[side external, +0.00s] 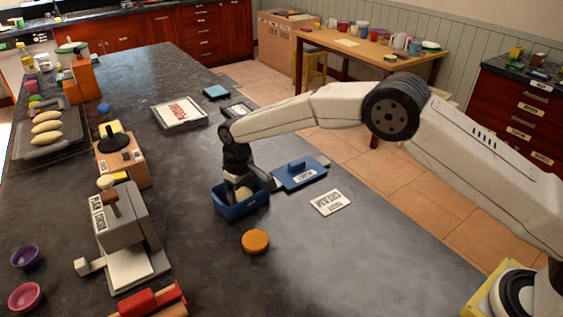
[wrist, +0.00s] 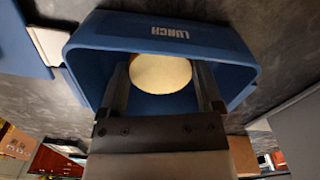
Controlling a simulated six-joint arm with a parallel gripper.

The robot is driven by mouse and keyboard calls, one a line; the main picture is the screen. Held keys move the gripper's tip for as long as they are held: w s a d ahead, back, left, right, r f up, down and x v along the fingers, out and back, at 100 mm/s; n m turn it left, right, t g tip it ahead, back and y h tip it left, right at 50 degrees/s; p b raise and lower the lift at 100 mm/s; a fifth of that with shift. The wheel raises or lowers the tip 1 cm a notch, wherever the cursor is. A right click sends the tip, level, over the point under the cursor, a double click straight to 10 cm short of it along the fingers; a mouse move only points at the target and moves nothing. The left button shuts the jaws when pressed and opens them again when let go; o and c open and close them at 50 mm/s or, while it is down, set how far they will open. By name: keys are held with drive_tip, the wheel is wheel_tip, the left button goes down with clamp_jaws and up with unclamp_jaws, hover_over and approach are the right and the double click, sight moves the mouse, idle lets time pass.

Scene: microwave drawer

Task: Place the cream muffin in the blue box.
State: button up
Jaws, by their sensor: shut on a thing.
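The blue box (wrist: 90,32), marked LUNCH, stands on the dark counter; it also shows in the side view (side external: 230,212). The cream muffin (wrist: 161,74) has a round pale top and is inside the box's walls, between my fingers. In the side view a small pale part of the muffin (side external: 243,194) shows below my gripper. My gripper (wrist: 162,92) points down into the box and is shut on the muffin. Whether the muffin touches the box floor is hidden.
A blue lid (side external: 300,174) lies just right of the box, with a white card (side external: 330,203) nearby. An orange disc (side external: 255,241) lies in front of the box. A grey press-like device (side external: 125,235) stands to the left. The counter at front right is clear.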

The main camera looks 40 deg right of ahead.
sight(242, 195)
drive_tip(key=shift+f, duration=0.15)
drive_tip(key=o, duration=1)
wheel_tip(242, 195, up, 12)
drive_tip(key=shift+r, duration=0.2)
idle(0.5)
